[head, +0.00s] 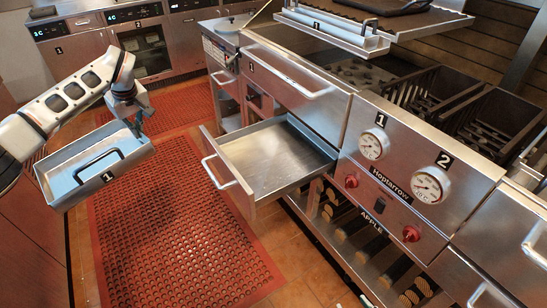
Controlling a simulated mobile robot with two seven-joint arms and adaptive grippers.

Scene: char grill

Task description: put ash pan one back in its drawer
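Ash pan one (72,188) is a shallow open metal box with a "1" label and a dark handle on its near side. It hangs above the red floor mat, tilted in the picture. My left gripper (136,126) is at the pan's far right rim and appears shut on it, though the fingertips are small and partly hidden. The drawer (275,155) in the grill front is pulled out, and its visible metal floor is bare. The pan is left of the drawer and apart from it. My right gripper is not in view.
The grill front carries gauges one (373,145) and two (431,186) with red knobs, right of the drawer. A long handle (295,80) sticks out above the drawer. Red perforated mat (165,240) covers the floor between pan and drawer. Counters with displays stand at the back left.

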